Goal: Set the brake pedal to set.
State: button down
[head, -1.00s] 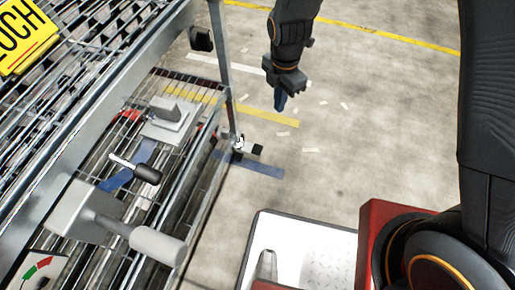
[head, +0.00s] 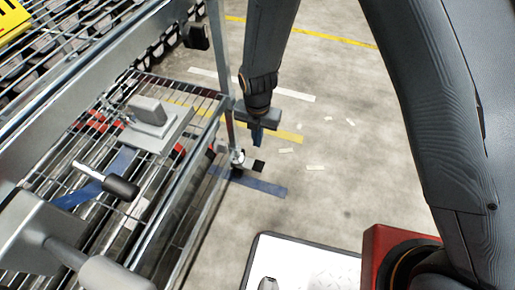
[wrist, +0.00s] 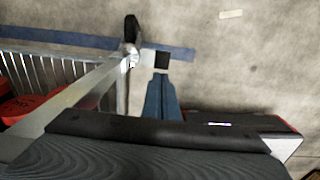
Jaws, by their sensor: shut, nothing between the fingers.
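A small black tab (head: 258,166) sits beside the caster (head: 237,158) at the foot of the rack's corner post; it looks like the brake pedal, but its setting is too small to read. The tab also shows in the wrist view (wrist: 162,60), just beyond my fingertips. In the wrist view, the fingers (wrist: 160,95) are together.
The metal rack (head: 60,130) fills the left side, with its upright post (head: 220,70) close to my gripper. On it are a black-handled lever (head: 120,187), a grey block on a plate (head: 147,112) and a thick grey handle (head: 110,275).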

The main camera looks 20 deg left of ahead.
aim_at(257, 165)
notch_tip(257, 165, down, 13)
jog(key=b, duration=0.4)
jog(key=shift+b, duration=0.35)
jog(key=shift+s+f, duration=0.1)
